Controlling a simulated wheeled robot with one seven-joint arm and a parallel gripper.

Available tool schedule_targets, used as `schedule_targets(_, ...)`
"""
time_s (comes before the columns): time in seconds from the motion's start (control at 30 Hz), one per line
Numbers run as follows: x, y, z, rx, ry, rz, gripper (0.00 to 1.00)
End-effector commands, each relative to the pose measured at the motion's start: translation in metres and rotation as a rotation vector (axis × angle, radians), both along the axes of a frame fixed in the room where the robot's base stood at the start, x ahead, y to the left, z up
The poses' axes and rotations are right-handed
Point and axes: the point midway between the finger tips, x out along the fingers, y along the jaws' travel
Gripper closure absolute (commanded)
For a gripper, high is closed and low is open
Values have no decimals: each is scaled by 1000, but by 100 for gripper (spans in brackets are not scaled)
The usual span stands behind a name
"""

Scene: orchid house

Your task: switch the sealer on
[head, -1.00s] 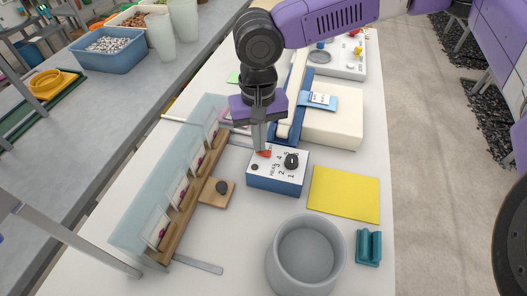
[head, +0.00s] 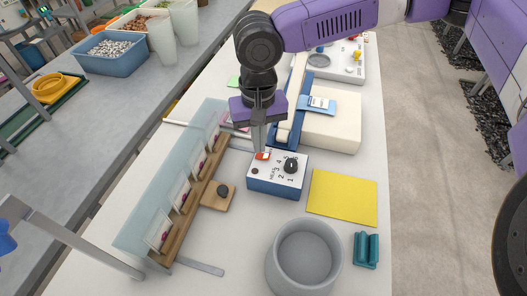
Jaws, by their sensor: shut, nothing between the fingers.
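The sealer's control box (head: 277,185) is blue with a white top and sits mid-table. Its top carries a red rocker switch (head: 262,156), a black numbered dial (head: 291,165) and a small dark knob (head: 255,171). The sealer's cream body (head: 332,120) with a blue and white arm stands behind it. My gripper (head: 259,150) points down with its fingers shut and empty, the tips right at the red switch. I cannot tell whether the tips touch it. The fingers partly cover the switch's far side.
A yellow sheet (head: 342,197) lies right of the box. A grey round pot (head: 304,257) and a teal block (head: 366,250) are in front. A clear panel with a wooden rack (head: 190,208) stands left.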

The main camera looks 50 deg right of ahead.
Motion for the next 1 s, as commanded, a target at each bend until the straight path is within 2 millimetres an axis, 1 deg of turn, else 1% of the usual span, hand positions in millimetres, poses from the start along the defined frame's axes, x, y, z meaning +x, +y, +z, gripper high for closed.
schedule_targets(0.03, 0, 0, 8, 1, 0, 0, 100)
schedule_targets(0.6, 0, 0, 49, 1, -1, 0, 100)
schedule_targets(0.7, 0, 0, 52, 0, 0, 0, 100)
schedule_targets(1.0, 0, 0, 51, 0, 0, 0, 100)
